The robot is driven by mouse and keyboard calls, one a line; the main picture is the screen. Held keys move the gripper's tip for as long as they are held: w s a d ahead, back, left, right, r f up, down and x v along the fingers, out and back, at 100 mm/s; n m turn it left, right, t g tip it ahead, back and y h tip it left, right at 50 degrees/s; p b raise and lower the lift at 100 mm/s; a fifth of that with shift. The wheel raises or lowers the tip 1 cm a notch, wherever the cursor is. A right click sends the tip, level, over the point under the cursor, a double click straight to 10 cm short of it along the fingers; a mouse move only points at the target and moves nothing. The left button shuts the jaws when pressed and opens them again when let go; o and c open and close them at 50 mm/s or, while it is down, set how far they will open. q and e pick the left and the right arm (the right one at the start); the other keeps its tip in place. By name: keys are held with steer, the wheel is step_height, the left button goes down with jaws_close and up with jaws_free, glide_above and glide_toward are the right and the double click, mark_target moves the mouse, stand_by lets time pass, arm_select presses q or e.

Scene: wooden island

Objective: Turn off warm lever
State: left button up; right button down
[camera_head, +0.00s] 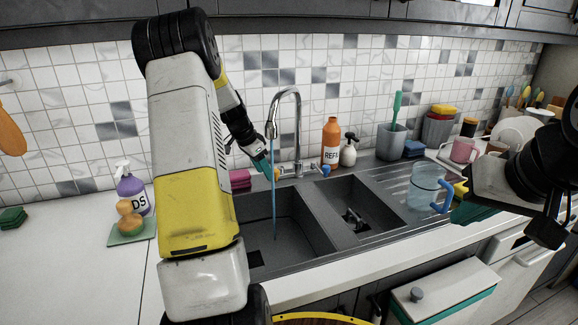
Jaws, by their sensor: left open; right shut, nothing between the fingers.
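The chrome faucet (297,125) stands behind the double sink, and a blue stream of water (274,205) falls from its spout into the left basin. A small orange-yellow lever (276,174) sits left of the faucet base; a blue lever (325,170) sits on the right. My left gripper (262,162) is open, its fingertips close beside the orange-yellow lever. I cannot tell whether they touch it. My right gripper (462,203) is shut and empty, at the right near the pitcher's handle.
A clear pitcher with a blue handle (425,187) stands on the drainboard. An orange bottle (331,143) and a white pump bottle (349,151) stand right of the faucet. Pink sponges (240,179) lie behind the left basin. The left counter (60,260) is mostly clear.

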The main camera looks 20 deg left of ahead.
arm_select(q)
steer(key=s+a, duration=0.5)
steer(key=s, duration=0.2)
steer(key=shift+w+a+r, duration=0.15)
steer(key=c, duration=0.5)
steer(key=r+n, duration=0.2)
steer(key=w+a+r+n+t, duration=0.1)
steer(key=r+n, duration=0.1)
steer(key=n, duration=0.1)
steer(key=a+r+n+t+h, duration=0.1)
steer(key=r+n, duration=0.1)
steer(key=n, duration=0.1)
steer(key=shift+w+a+r, duration=0.15)
steer(key=shift+w+a, duration=0.05)
steer(key=shift+w, duration=0.15)
jaws_close()
steer(key=shift+n, duration=0.7)
steer(key=x, duration=0.6)
steer(key=w+x, duration=0.1)
steer(key=x, duration=0.2)
steer(key=shift+d+r, duration=0.15)
steer(key=shift+d, duration=0.1)
steer(key=shift+w+d, duration=0.3)
steer(key=shift+d, duration=0.6)
steer(key=shift+w+d, duration=0.3)
steer(key=shift+d, duration=0.65)
